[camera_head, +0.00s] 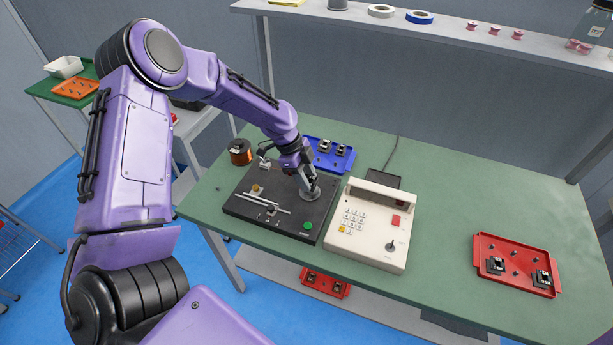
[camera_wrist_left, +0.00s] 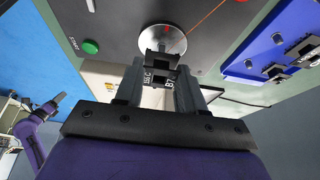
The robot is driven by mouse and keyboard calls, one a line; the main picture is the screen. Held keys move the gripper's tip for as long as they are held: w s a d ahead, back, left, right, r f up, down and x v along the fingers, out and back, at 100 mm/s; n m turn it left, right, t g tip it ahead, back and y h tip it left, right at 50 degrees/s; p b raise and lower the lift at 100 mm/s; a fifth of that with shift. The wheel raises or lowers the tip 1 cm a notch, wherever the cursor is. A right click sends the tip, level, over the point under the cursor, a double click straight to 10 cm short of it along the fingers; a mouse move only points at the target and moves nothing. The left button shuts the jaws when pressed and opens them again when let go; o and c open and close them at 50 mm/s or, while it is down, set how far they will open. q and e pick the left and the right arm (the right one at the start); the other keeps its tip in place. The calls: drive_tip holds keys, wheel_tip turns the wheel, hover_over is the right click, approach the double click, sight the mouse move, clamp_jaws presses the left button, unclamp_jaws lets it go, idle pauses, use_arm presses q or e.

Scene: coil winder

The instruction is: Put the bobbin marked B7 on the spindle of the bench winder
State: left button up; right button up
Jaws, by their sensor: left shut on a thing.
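The bench winder has a black base (camera_head: 242,205) on the green table, with a round metal flange (camera_head: 312,194) at its spindle. My left gripper (camera_head: 308,181) is right at this flange. In the left wrist view, my left gripper (camera_wrist_left: 160,88) is shut on a black bobbin (camera_wrist_left: 160,70) marked B7 and 155 C. The bobbin lies in front of the silver flange (camera_wrist_left: 176,36) in that view. The spindle shaft is hidden behind the bobbin, so I cannot tell whether the bobbin is around it. My right gripper is not in view.
A cream control box (camera_head: 372,228) stands close right of the winder. A copper wire spool (camera_head: 240,152) is behind left, a blue tray (camera_head: 330,155) with bobbins behind. A red tray (camera_head: 515,262) with bobbins lies at the right; the table between is clear.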

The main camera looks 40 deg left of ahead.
use_arm(q)
drive_tip(key=shift+f, duration=0.15)
drive_tip(key=shift+f+b, duration=0.8)
drive_tip(key=shift+f, duration=0.2)
drive_tip(key=o, duration=1.1)
drive_tip(key=shift+r, duration=0.1)
drive_tip(key=shift+r, duration=0.1)
drive_tip(key=b+v, duration=0.1)
drive_tip(key=v, duration=0.9)
drive_tip(key=shift+a+r, duration=0.1)
drive_tip(key=shift+a, duration=0.1)
